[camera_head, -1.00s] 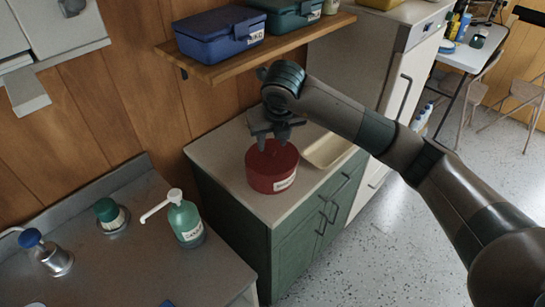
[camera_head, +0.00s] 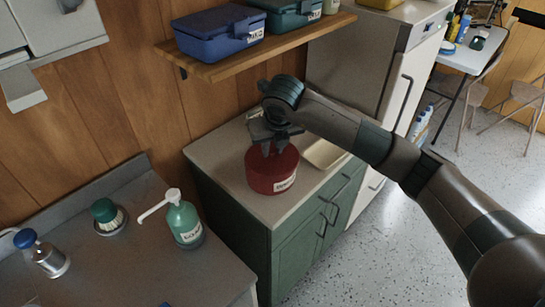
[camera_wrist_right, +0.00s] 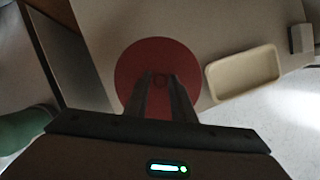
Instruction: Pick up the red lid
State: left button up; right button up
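The red lid (camera_head: 287,160) sits on a round red tin (camera_head: 272,178) with a white label, on the counter of the green cabinet. My right gripper (camera_head: 274,152) points down at the lid from above. In the right wrist view, the two fingers (camera_wrist_right: 168,98) lie over the red lid (camera_wrist_right: 140,62), with a small round knob (camera_wrist_right: 160,80) near their tips. A gap shows between the fingers, but whether they touch the knob cannot be told. My left gripper is out of view.
A cream tray (camera_head: 325,153) lies right of the tin. A wooden shelf (camera_head: 285,45) with blue and green boxes hangs above, behind my arm. A pump bottle (camera_head: 184,220) stands on the grey counter at left. A tall fridge (camera_head: 350,65) stands behind.

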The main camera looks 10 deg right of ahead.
aim_at(273, 152)
grip_shut()
jog(key=shift+r, duration=0.1)
jog(key=shift+r, duration=0.4)
notch_tip(273, 152, up, 4)
jog(key=shift+f+p, duration=0.15)
jog(key=shift+p, duration=0.55)
jog(key=s+d+r, duration=0.5)
jog(key=d+r, duration=0.1)
jog(key=d, duration=0.4)
jog(key=shift+s+d+r, duration=0.15)
jog(key=shift+s+r, duration=0.05)
jog(key=shift+s, duration=0.1)
jog(key=shift+w+f+p, duration=0.1)
jog(key=shift+p, duration=0.2)
